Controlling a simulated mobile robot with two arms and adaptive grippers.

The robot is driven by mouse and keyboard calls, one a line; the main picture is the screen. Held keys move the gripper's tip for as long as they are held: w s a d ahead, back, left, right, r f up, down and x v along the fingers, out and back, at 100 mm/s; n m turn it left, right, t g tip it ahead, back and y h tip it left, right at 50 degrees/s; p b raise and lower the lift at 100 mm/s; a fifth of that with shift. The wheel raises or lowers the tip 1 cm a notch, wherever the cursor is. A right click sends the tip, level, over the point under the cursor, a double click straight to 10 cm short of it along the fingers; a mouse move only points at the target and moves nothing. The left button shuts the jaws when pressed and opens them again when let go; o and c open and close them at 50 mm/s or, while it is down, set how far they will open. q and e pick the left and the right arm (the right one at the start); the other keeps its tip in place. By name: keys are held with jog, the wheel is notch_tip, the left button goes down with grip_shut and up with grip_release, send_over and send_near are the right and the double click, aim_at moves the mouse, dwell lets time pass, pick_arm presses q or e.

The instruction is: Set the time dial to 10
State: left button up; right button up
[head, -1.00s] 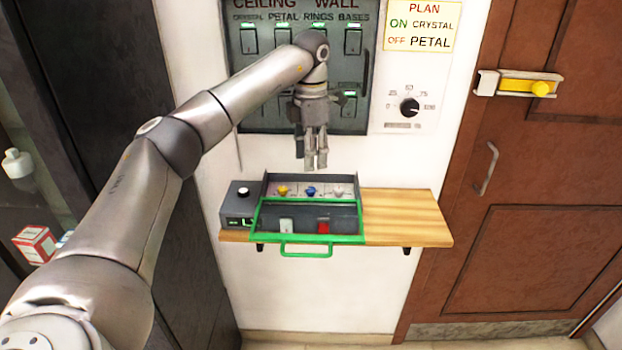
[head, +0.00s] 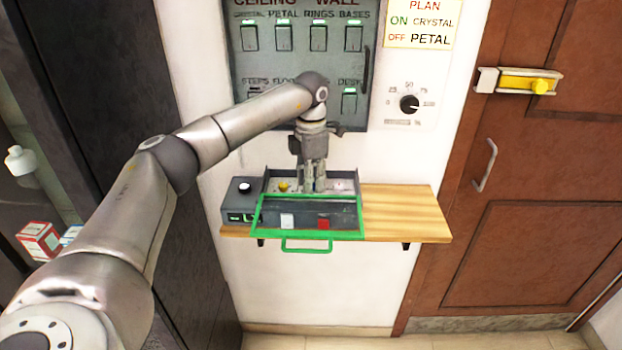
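No dial in view has a readable "time" label. A small grey box (head: 238,215) on the left of the wall shelf has a white-topped knob (head: 244,187) and a green-lit display too small to read. A tray-like console (head: 268,186) beside it has a yellow knob (head: 283,187) and a pale knob (head: 340,186) in its back row. My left gripper (head: 314,188) points down at that row, between these two knobs, and hides the blue one. Its fingers are close together; I cannot tell whether they touch or grip it. My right gripper is not in view.
A green frame with a handle (head: 307,246) fronts the console, around a white and a red switch (head: 323,223). A switch panel (head: 300,60) and a black percent dial (head: 409,104) are on the wall. The shelf's right side (head: 405,212) is bare.

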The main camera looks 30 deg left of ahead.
pick_arm(q)
grip_shut()
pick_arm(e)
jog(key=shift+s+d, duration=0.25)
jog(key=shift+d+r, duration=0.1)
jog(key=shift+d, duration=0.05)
pick_arm(q)
jog(key=shift+r+m+p, duration=0.1)
jog(key=shift+m+p, duration=0.25)
jog(key=shift+m, duration=0.35)
jog(key=m+p, duration=0.1)
jog(key=m, duration=0.7)
jog(key=shift+w+p, duration=0.1)
jog(key=shift+p, duration=0.3)
jog(key=shift+m, duration=1.2)
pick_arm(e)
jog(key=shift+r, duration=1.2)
